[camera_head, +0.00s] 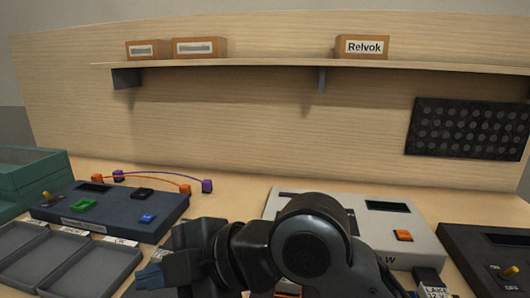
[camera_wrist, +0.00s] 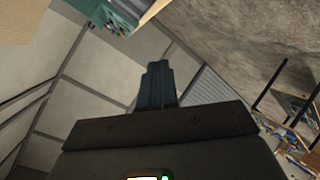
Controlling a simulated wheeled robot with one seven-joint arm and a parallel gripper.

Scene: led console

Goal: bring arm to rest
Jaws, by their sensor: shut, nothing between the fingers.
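My gripper (camera_head: 152,277) shows low in the head view, left of centre, pointing left above the labelled trays. Its fingers are shut and empty. The wrist view shows the same shut fingers (camera_wrist: 155,85) against a grey panelled surface, with no console under them. My dark arm folds across the bottom middle of the head view and hides part of the light console (camera_head: 270,205), which carries an orange button (camera_head: 403,235).
A dark blue console (camera_head: 165,208) with green and blue buttons stands left, beside grey trays (camera_head: 70,272) and green bins (camera_head: 45,175). A black switch box (camera_head: 470,245) stands right. A shelf (camera_head: 260,65) with small boxes runs behind. Orange and purple leads lie at the back.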

